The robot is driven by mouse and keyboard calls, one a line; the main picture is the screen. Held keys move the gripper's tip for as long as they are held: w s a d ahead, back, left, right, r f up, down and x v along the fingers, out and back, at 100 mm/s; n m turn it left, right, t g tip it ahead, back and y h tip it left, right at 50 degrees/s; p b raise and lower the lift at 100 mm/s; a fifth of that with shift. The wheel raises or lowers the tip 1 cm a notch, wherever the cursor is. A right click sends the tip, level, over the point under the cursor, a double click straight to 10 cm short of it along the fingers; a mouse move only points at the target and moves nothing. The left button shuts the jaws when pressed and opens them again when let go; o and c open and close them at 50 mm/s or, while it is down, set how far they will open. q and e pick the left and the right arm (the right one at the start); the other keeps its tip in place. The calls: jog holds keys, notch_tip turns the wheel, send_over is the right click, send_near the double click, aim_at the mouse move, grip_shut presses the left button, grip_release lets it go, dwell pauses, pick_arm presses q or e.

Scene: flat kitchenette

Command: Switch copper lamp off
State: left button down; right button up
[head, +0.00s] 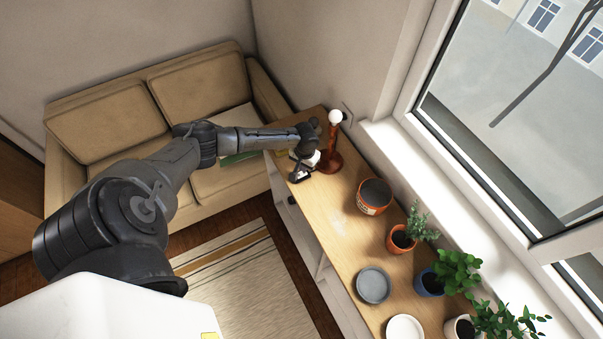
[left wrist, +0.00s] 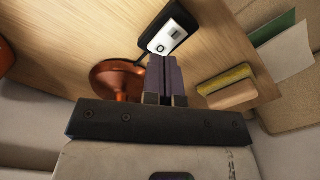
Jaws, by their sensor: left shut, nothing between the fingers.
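The copper lamp (head: 333,141) stands upright at the far end of the wooden counter, with a round white bulb on top. I cannot tell whether it is lit. Its copper base (left wrist: 118,82) shows in the left wrist view, partly hidden by my gripper. A black switch box with a white plate and a small rocker (left wrist: 168,30) lies on the wood beside the base. My left gripper (left wrist: 161,60) is shut and empty, its fingertips at the near edge of the switch. Contact cannot be told. In the head view the left gripper (head: 303,170) is left of the lamp base.
A yellow-topped sponge (left wrist: 227,83) lies right of the fingers. An orange pot (head: 373,197), potted plants (head: 401,238), a grey plate (head: 373,285) and a white plate (head: 405,328) stand nearer on the counter (head: 338,225). A sofa (head: 160,110) is left; the window is right.

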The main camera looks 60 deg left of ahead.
pick_arm(q)
jog(key=shift+f+b, duration=0.65)
jog(key=shift+f, duration=0.55)
dwell(0.5)
jog(key=shift+r, duration=0.1)
notch_tip(320, 180, up, 7)
jog(key=p, duration=0.8)
dwell(0.8)
